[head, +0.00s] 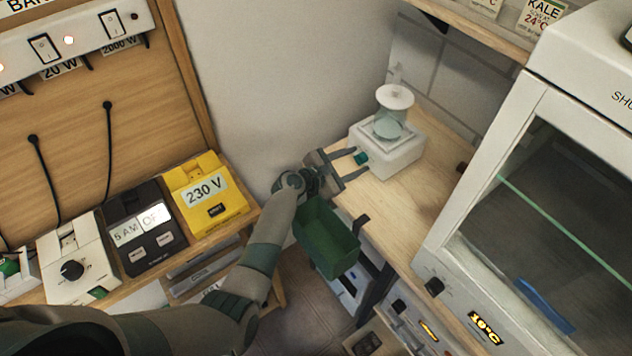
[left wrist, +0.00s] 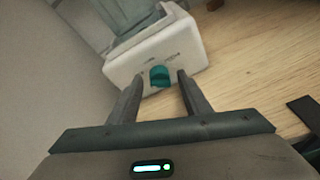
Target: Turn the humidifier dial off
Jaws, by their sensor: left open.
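The humidifier (head: 392,155) is a white box with a clear, white-capped tank on top, standing on the wooden counter in the head view. Its teal dial (head: 361,157) is on the face towards my left gripper (head: 352,166). That gripper is open, with its fingertips close to the dial. In the left wrist view the humidifier's white body (left wrist: 160,48) is ahead, and the teal dial (left wrist: 160,76) sits between the two open fingers (left wrist: 161,82). I cannot tell whether a finger touches it. The marks beside the dial are too small to read. My right gripper is not in view.
A green bin (head: 327,238) hangs at the counter's edge below my left gripper. A glass-fronted white cabinet (head: 540,200) stands at the right. The wooden counter (head: 415,215) is bare in front of the humidifier.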

